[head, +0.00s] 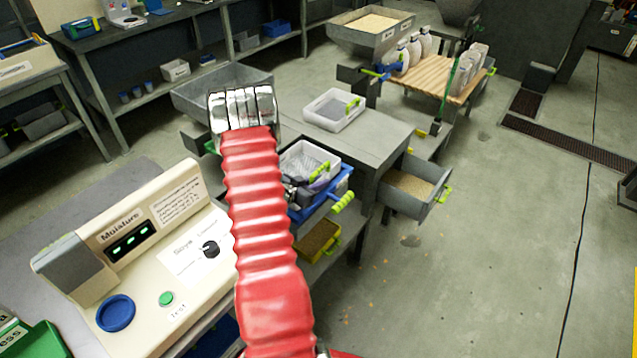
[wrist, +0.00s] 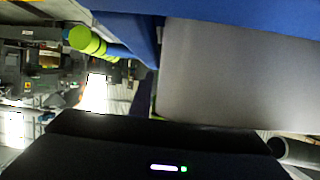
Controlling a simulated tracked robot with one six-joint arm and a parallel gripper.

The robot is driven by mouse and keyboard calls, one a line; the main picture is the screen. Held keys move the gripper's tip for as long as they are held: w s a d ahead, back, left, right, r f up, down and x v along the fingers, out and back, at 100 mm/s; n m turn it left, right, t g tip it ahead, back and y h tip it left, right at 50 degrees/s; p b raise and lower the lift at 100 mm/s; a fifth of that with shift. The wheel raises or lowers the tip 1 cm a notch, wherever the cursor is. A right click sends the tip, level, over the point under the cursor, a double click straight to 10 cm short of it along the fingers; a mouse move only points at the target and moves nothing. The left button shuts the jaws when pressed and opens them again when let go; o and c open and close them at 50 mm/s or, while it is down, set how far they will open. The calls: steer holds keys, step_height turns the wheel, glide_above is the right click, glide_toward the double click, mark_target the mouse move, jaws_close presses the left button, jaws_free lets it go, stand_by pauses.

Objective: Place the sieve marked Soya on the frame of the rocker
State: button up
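A white sieve (head: 310,158) with a green handle sits at or over a blue frame (head: 328,196) with a green-tipped handle, probably the rocker, beside the grey table. A second white sieve (head: 333,110) with a green handle lies on the table top. No Soya mark is legible on either sieve. My gripper (head: 296,190) shows only as small dark parts by the nearer sieve, mostly hidden behind my red arm. In the wrist view, a blue part (wrist: 220,18) and a green grip (wrist: 88,41) are close by; the fingers and any hold are not clear.
A moisture tester (head: 150,245) with a dial stands at the left front. A grey drawer of grain (head: 412,188) sticks out right of the table (head: 370,140). A yellow tray (head: 318,240) is below the blue frame. Open floor lies to the right.

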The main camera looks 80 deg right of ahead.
steer(key=o, duration=0.3)
steer(key=shift+o, duration=0.2)
steer(key=shift+a, duration=0.1)
steer(key=shift+v, duration=3.65)
